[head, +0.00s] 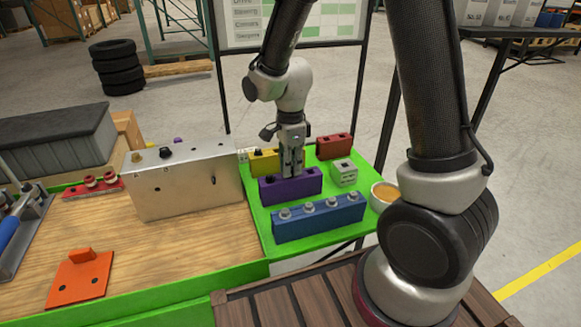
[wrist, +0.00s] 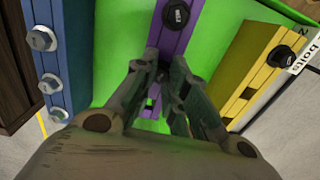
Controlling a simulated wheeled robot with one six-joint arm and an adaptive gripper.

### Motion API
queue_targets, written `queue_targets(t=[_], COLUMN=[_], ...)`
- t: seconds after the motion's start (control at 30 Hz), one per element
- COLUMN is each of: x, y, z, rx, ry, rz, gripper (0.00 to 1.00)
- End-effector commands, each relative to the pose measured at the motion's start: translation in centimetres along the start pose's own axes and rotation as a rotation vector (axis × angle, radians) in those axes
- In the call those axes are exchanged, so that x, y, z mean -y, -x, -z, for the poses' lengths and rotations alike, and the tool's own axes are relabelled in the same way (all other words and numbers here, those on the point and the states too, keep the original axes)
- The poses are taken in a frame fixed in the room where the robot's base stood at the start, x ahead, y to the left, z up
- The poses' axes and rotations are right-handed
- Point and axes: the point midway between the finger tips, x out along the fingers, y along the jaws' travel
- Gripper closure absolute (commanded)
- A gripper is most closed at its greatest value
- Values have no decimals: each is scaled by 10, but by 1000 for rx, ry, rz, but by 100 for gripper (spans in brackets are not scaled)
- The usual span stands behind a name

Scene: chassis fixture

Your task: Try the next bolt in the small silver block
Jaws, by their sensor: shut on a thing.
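The small silver block (head: 343,175) stands on the green mat at the right in the head view, with a dark spot on top. My gripper (head: 291,172) points down at the purple holder (head: 300,190). In the wrist view the gripper (wrist: 165,68) is over the same purple holder (wrist: 186,35). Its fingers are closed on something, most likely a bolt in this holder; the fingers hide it. One black bolt (wrist: 177,15) stands in the purple holder beyond the fingertips. The silver block does not show in the wrist view.
A blue holder (head: 318,219) with several silver bolts stands in front. A yellow holder (head: 264,163) and a red holder (head: 333,147) stand behind. A bowl (head: 384,195) sits at the right edge. A large metal box (head: 185,185) stands left, with an orange plate (head: 80,280) nearer.

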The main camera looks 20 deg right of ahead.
Motion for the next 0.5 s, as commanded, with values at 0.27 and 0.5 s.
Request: queue_targets(t=[0.27,0.5], x=[0,0], y=[26,47], z=[0,0], rx=[1,1], ry=[0,0], rz=[2,3], gripper=[100,100])
